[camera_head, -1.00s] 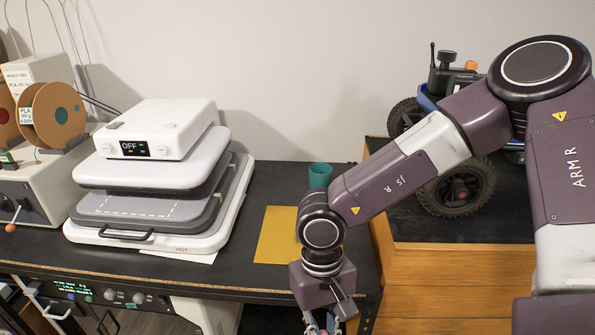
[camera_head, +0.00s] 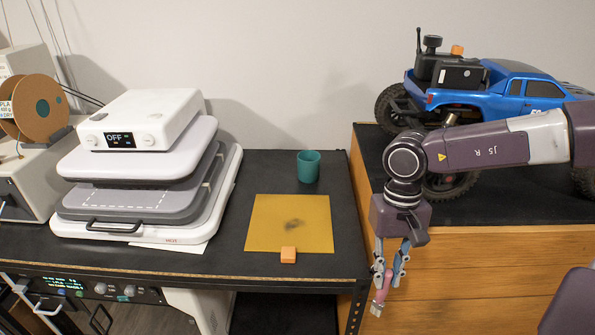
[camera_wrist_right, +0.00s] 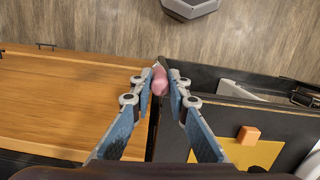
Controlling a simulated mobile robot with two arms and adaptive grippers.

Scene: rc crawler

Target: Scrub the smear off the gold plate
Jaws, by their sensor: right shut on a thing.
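The gold plate (camera_head: 265,212) lies flat on the black bench top. A dark grey smear (camera_head: 293,225) shows near its middle. The plate also shows in the wrist view (camera_wrist_right: 262,157). My right gripper (camera_head: 385,275) points down, right of the plate and in front of the wooden cabinet. It is shut on a small pink-handled tool (camera_head: 379,272) with a pale end at the bottom, which looks like a brush. The wrist view shows the pink part (camera_wrist_right: 160,82) between the fingertips. The tool is clear of the plate. My left gripper is not in view.
A small orange block (camera_head: 288,254) sits at the plate's front edge. A teal cup (camera_head: 308,167) stands behind the plate. A heat press (camera_head: 150,165) is to the left. A blue RC crawler (camera_head: 520,92) stands on the cabinet (camera_head: 470,262) at right.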

